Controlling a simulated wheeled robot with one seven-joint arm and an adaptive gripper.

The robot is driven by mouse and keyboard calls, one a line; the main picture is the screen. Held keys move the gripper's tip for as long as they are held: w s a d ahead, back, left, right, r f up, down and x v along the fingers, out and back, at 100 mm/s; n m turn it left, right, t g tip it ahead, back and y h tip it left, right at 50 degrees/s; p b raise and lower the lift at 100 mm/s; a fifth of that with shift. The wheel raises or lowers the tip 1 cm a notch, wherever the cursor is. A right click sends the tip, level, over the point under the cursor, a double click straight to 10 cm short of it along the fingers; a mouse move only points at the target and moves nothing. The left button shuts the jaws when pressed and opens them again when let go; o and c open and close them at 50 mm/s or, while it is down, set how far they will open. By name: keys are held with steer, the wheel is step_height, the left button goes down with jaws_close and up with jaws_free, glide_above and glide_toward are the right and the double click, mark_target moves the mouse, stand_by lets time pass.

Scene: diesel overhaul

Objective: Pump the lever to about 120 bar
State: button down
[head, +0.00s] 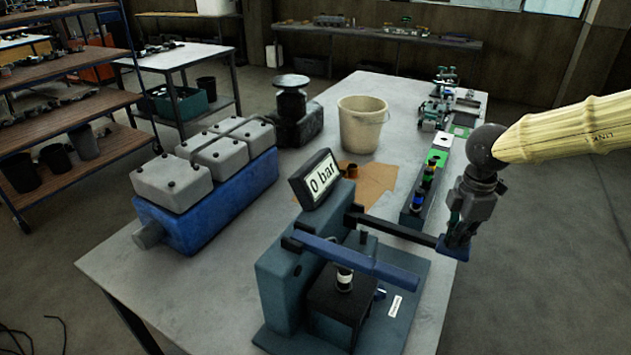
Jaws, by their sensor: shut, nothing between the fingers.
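The injector test pump (275,280) is a teal block on a base plate at the front of the table. Its tilted display (318,180) reads "0 bar". A dark lever (395,228) reaches right from the pump and ends in a blue grip. My gripper (454,246) points down at this blue end, its fingers shut with nothing held. The fingertips overlap the lever end in the picture; whether they touch it I cannot tell. A separate blue bar (358,262) crosses the front of the pump, above a black block with a small white-and-black part (344,278).
A blue engine block with grey covers (205,185) stands left on the table (130,270). A beige bucket (362,125), a brown cloth (375,183) and a rack of coloured parts (425,195) lie behind the pump. Floor right of the table is free.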

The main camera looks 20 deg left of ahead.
steer(key=shift+f+b, duration=1.25)
steer(key=shift+f, duration=1.95)
steer(key=r+p, duration=0.4)
steer(key=r, duration=0.1)
steer(key=r+p, duration=0.2)
steer(key=r, duration=0.1)
steer(key=shift+d+r+p, duration=0.25)
steer(key=shift+p, duration=0.15)
steer(key=shift+s, duration=0.1)
steer(key=shift+r+p, duration=1.6)
steer(key=shift+r, duration=0.45)
steer(key=shift+a, duration=0.1)
